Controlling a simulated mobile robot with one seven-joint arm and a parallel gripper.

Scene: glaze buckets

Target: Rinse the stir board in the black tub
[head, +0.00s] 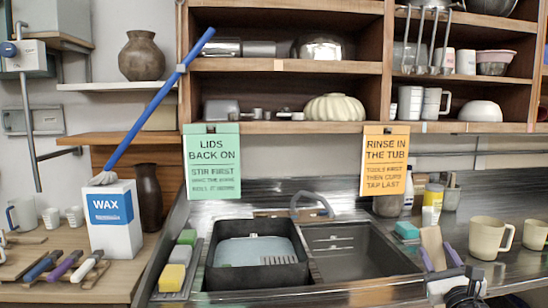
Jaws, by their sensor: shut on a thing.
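The stir board (432,240) is a pale, flat wooden piece at the lower right, upright and slightly tilted. My gripper (439,256) comes in from the bottom right edge, with a purple finger on each side of the board, shut on it. I cannot tell whether the board touches the counter; its lower part is partly hidden by my gripper. The black tub (232,277) sits in the left sink basin and holds pale bluish water. A grey ribbed piece shows at its right side. The board is to the right of the tub, apart from it.
An empty steel basin (345,255) lies between tub and board. Sponges (180,254) sit left of the tub. A faucet (312,200) arches behind. A teal sponge (406,229), bottles and cream mugs (487,238) stand near the board. Two signs (386,160) hang above the sink.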

